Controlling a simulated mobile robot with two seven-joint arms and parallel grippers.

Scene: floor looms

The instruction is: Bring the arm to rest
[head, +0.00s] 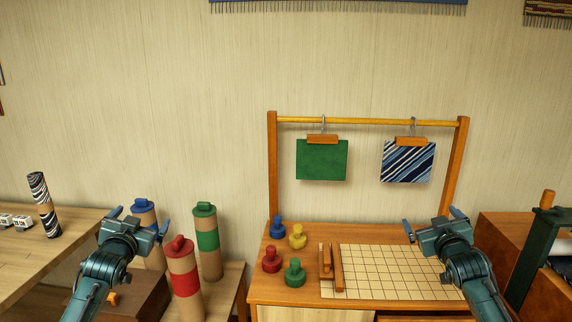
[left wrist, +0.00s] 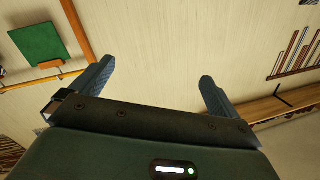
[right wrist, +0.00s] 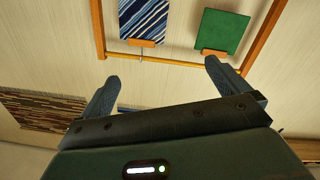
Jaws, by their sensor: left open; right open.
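My left gripper (head: 139,224) is open and empty, raised in front of the tubes at the left. Its two fingers stand apart with only wall between them in the left wrist view (left wrist: 155,85). My right gripper (head: 433,224) is open and empty, above the right part of the gridded board. In the right wrist view its fingers (right wrist: 160,80) are apart with nothing between them. Neither gripper touches anything that I can see.
A wooden rack (head: 272,170) holds a green cloth (head: 322,160) and a striped cloth (head: 407,162). Several coloured pegs (head: 295,273) and a gridded board (head: 385,270) are on the table (head: 285,294). Capped tubes (head: 184,284) stand at left. A dark green frame (head: 530,255) stands at right.

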